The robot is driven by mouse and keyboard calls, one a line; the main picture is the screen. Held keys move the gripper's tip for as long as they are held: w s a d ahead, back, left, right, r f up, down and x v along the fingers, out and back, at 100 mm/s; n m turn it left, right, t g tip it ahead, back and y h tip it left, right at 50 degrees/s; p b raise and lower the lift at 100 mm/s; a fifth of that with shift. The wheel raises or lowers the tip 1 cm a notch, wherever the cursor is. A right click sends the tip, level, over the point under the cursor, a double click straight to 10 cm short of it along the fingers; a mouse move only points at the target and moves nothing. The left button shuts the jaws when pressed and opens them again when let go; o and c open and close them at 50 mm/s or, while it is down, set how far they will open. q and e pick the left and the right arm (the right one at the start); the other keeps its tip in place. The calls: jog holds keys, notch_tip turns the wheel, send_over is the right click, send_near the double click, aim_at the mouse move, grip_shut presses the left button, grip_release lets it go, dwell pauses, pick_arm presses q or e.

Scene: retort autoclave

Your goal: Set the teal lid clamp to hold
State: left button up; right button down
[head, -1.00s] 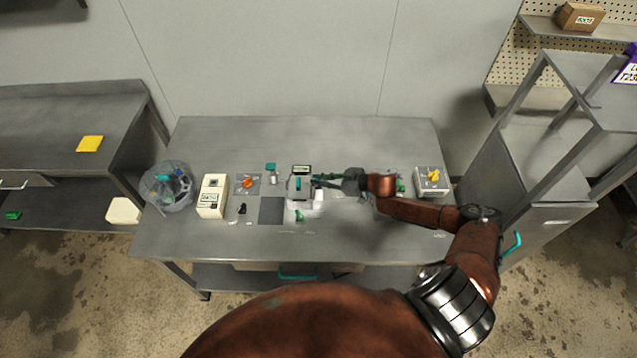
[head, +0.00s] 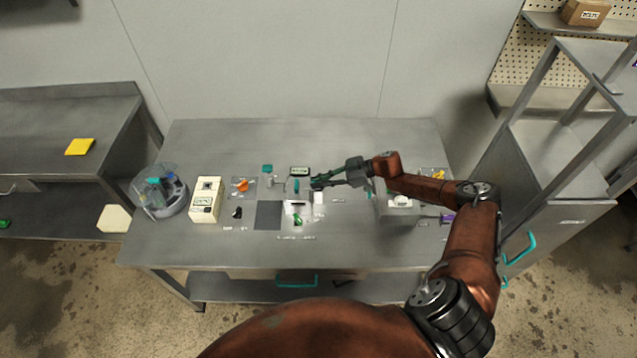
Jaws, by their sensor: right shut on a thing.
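The small bench unit (head: 297,207) stands near the middle of the steel table, with a white front. A small teal upright part (head: 297,186), which looks like the lid clamp, is on it below a dark-framed display. My right gripper (head: 316,184) reaches in from the right, its fingertips just right of the teal part. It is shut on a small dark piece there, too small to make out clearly. I cannot tell whether that piece belongs to the clamp, or the clamp's setting. My left gripper is not in view.
A white cylinder (head: 319,198) stands close below my right fingertips. A green part (head: 297,220) lies in front of the unit. A cream box (head: 206,200) and a clear round bin (head: 161,192) stand left. A grey box (head: 397,212) sits under my right forearm. The table's back is clear.

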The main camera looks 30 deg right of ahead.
jog(key=shift+f, duration=0.1)
jog(key=c, duration=2)
grip_release()
jog(key=v, duration=1.2)
